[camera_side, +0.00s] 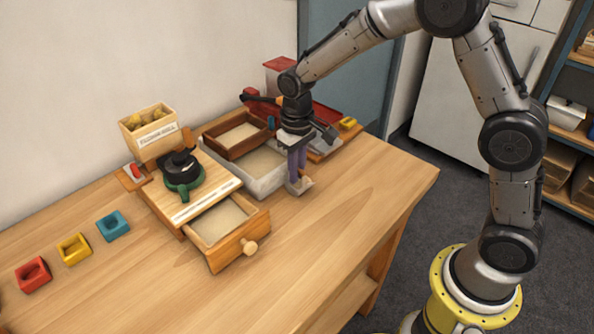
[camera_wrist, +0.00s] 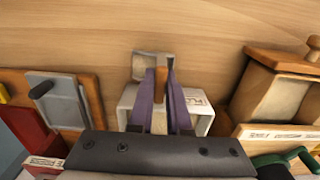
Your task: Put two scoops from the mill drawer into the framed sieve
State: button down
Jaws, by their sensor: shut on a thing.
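My gripper (camera_side: 298,170) has purple fingers and is shut on the handle of a small scoop (camera_side: 299,187). It holds the scoop beside the right front end of a white tub (camera_side: 268,184). In the wrist view the fingers (camera_wrist: 161,100) grip a brown handle, with the pale scoop head (camera_wrist: 153,64) beyond it. I cannot tell whether the scoop holds anything. The mill drawer (camera_side: 236,247) is pulled open, with pale meal inside; it also shows in the wrist view (camera_wrist: 246,96). A dark wooden frame (camera_side: 222,152), apparently the sieve, sits at the tub's back with pale material inside.
The mill (camera_side: 184,172) with its green and black crank stands left of the tub. A labelled box (camera_side: 149,134) stands behind it. Red, yellow and blue blocks (camera_side: 74,249) line the left. A red item (camera_side: 328,117) lies behind my gripper. The table's front right is clear.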

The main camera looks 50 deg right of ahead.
jog(key=shift+f, duration=0.2)
jog(key=shift+f, duration=0.2)
jog(key=c, duration=0.9)
grip_release()
jog(key=shift+o, duration=0.2)
jog(key=shift+r, duration=0.15)
notch_tip(320, 180, up, 12)
jog(key=shift+r, duration=0.15)
